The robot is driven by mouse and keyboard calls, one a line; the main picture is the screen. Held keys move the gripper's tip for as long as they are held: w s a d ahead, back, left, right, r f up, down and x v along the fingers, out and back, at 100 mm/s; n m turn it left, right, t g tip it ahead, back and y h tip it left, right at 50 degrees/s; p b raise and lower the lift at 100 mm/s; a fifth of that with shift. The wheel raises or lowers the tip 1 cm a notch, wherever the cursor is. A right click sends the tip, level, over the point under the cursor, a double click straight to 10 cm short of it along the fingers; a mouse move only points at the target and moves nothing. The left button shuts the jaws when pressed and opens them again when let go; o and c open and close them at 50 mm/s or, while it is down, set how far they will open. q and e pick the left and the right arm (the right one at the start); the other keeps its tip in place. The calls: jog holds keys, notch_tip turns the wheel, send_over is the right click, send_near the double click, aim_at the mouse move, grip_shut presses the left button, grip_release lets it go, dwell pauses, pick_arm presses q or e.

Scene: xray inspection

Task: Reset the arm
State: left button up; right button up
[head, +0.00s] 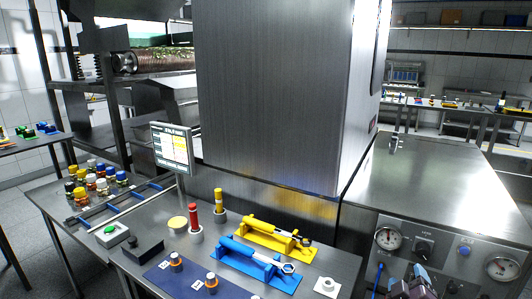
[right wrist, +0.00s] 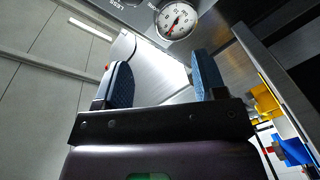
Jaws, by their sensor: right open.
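My right gripper (head: 400,272) is at the bottom right of the head view, in front of the steel cabinet's gauge panel (head: 450,252). In the right wrist view the same gripper (right wrist: 162,78) shows two blue-padded fingers spread apart with nothing between them. A round gauge (right wrist: 176,18) shows beyond the fingers there. My left gripper is not in view.
A steel bench holds a blue tool holder (head: 258,265), a yellow tool holder (head: 265,237), a red cylinder (head: 193,217) and several coloured jars (head: 95,182). A screen (head: 173,147) stands behind it. A large steel machine (head: 275,95) rises in the middle. The cabinet top (head: 425,180) is mostly clear.

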jog(key=s+a+f+m+g+y+p, duration=0.1)
jog(key=s+f, duration=0.3)
jog(key=s, duration=0.6)
jog(key=s+a+f+m+g+y+p, duration=0.1)
jog(key=s+a+f+m+g+y, duration=0.1)
jog(key=s, duration=0.8)
jog(key=s+a+f+m+g+y+p, duration=0.1)
jog(key=s+a+f+g+y, duration=0.1)
jog(key=s+f, duration=0.6)
jog(key=s+a+y, duration=0.1)
jog(key=s+a, duration=0.1)
jog(key=shift+s+a+m+y, duration=0.2)
jog(key=shift+s+m+y, duration=0.1)
jog(key=shift+s+y, duration=0.1)
jog(key=shift+f, duration=0.1)
jog(key=shift+f, duration=0.1)
